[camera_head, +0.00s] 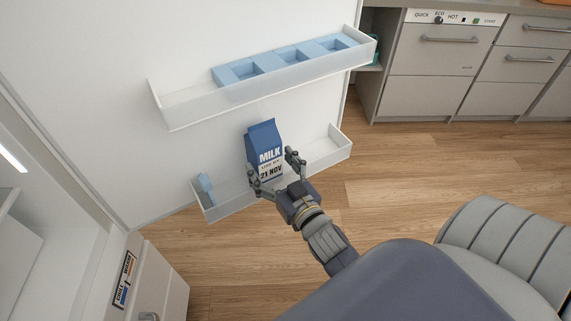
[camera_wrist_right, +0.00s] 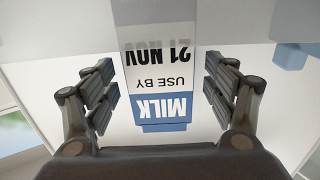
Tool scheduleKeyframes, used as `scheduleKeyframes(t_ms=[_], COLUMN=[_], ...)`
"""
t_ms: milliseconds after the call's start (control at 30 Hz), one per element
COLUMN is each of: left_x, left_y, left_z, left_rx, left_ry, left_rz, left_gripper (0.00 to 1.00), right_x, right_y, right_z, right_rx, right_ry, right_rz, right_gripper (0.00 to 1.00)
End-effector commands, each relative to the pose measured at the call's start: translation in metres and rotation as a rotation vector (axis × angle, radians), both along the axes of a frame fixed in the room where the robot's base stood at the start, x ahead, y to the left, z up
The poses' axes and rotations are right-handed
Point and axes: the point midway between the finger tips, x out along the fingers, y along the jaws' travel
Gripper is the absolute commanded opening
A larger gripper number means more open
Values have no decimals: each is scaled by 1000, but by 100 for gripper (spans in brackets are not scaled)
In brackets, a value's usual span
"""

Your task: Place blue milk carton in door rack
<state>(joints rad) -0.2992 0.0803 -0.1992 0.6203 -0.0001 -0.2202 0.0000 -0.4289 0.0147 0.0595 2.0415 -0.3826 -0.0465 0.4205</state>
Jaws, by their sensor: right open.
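The blue milk carton (camera_head: 263,143) stands upright in the lower door rack (camera_head: 318,158), with its label facing my right gripper. In the right wrist view the carton (camera_wrist_right: 160,106) appears upside down between the two fingers. My right gripper (camera_head: 275,172) is open in front of the carton, one finger on each side. In the right wrist view (camera_wrist_right: 157,92) a gap shows between each finger and the carton. My left gripper is in neither view.
An upper door rack (camera_head: 190,110) holds a light blue tray (camera_head: 290,61) with several square compartments. A small light blue object (camera_head: 205,187) sits at the left end of the lower rack. Grey cabinets (camera_head: 440,75) stand at the back right. Wood floor (camera_head: 400,175) is open to the right.

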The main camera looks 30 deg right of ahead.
Motion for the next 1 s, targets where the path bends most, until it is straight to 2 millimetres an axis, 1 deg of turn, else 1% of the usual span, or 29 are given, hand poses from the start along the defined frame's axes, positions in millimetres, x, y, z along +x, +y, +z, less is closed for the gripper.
scheduleKeyframes(t_ms=[33, 200, 300, 400, 600, 833, 867, 933, 967, 1000], left_x=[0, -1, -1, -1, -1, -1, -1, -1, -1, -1], left_y=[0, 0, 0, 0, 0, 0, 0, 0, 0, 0], left_z=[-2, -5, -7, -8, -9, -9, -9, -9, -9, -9], left_rx=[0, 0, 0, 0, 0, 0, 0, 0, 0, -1], left_ry=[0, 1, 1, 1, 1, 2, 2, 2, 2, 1], left_rz=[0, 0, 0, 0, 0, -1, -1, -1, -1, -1], left_gripper=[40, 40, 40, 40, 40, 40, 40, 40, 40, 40], right_x=[-12, -43, -58, -70, -81, -81, -81, -80, -79, -79], right_y=[1, 3, 4, 4, 5, 5, 6, 7, 9, 11], right_z=[-3, -3, -2, -2, 0, -1, -4, -20, -31, -51], right_rx=[2, 1, 2, 1, 0, 0, 2, 5, 9, 15], right_ry=[5, 5, 4, 3, 1, 3, 8, 37, 58, 94], right_rz=[-1, -1, -1, -1, -1, 0, 0, 3, 6, 9], right_gripper=[78, 78, 78, 78, 78, 78, 78, 78, 78, 78])
